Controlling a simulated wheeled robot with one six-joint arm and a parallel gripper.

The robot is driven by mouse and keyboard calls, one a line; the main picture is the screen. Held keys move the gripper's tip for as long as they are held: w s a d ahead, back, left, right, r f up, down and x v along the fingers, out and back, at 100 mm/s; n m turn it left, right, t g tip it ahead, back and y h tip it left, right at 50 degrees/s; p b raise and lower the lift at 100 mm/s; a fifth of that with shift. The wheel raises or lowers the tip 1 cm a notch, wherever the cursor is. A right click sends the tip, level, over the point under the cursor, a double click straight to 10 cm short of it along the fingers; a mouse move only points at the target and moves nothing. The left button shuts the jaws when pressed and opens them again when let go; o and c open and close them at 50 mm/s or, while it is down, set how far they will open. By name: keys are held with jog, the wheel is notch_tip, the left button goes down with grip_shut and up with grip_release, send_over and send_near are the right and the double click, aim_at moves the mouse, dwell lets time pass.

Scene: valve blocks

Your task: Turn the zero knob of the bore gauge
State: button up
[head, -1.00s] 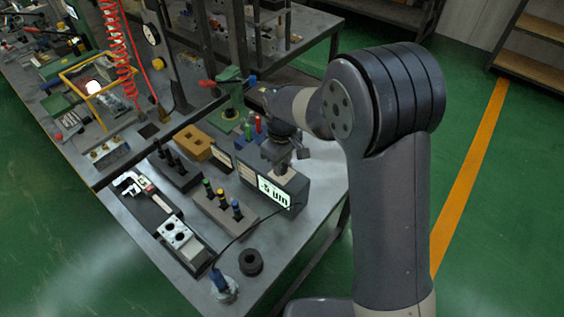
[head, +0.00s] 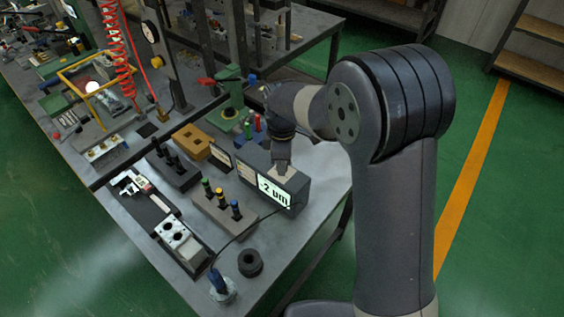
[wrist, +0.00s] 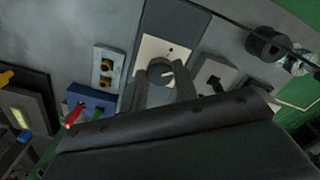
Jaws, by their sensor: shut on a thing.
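The bore gauge's dark display box (head: 297,199) stands near the right edge of the bench, with a lit screen that appears to read "-2 µm". In the wrist view its cream top panel (wrist: 153,48) carries a round grey zero knob (wrist: 160,69) with a white index mark. My gripper (head: 281,170) points down onto the top of the box. In the wrist view its fingers (wrist: 163,80) lie on either side of the knob and are shut on it. In the head view my gripper hides the knob.
A black ring (head: 250,262) and a blue-handled gauge (head: 220,285) are at the near edge. A valve block (head: 176,234) lies left. A cable crosses the bench.

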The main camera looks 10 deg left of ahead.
jog(key=shift+n, duration=2.2)
jog(key=o, duration=1)
jog(key=shift+c, duration=0.2)
jog(key=shift+r+b, duration=0.1)
jog(key=shift+b, duration=0.2)
notch_tip(320, 180, up, 11)
jog(key=b, duration=0.1)
jog(key=shift+f, duration=0.2)
